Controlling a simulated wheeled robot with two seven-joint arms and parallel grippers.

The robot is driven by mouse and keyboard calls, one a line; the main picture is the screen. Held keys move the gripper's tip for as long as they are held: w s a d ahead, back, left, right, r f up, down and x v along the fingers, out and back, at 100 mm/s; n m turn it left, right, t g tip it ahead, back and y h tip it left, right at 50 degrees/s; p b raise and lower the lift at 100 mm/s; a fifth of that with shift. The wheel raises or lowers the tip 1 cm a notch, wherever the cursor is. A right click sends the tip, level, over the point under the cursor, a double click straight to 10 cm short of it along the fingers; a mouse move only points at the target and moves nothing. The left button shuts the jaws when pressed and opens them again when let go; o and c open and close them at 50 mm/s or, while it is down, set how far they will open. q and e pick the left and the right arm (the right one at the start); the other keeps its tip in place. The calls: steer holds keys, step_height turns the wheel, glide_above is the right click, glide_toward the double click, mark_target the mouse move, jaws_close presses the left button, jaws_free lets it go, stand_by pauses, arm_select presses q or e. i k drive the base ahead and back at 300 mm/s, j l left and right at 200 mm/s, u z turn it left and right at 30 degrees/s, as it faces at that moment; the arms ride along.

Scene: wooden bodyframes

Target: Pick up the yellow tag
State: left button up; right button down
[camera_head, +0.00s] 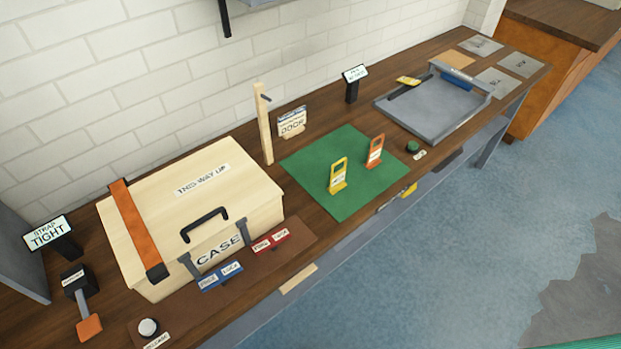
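A yellow tag (338,176) stands upright on the green mat (343,208), left of an orange tag (375,151) that also stands on the mat. The yellow tag has a white label and an opening at its top. A flat yellow piece (408,81) lies at the left edge of the grey tray at the right; I cannot tell what it is. Neither of my grippers shows in the view.
A wooden case (150,200) with an orange strap and black handle fills the bench's left. A wooden post (264,125) with a peg stands behind the mat's left corner. A green button (413,147) and a grey tray (440,112) are to the right.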

mark_target(336, 180)
steer(key=i+l+u, duration=0.1)
steer(key=l+u, duration=0.65)
steer(key=l, duration=0.25)
steer(key=l+u, duration=0.4)
steer(key=l, duration=0.1)
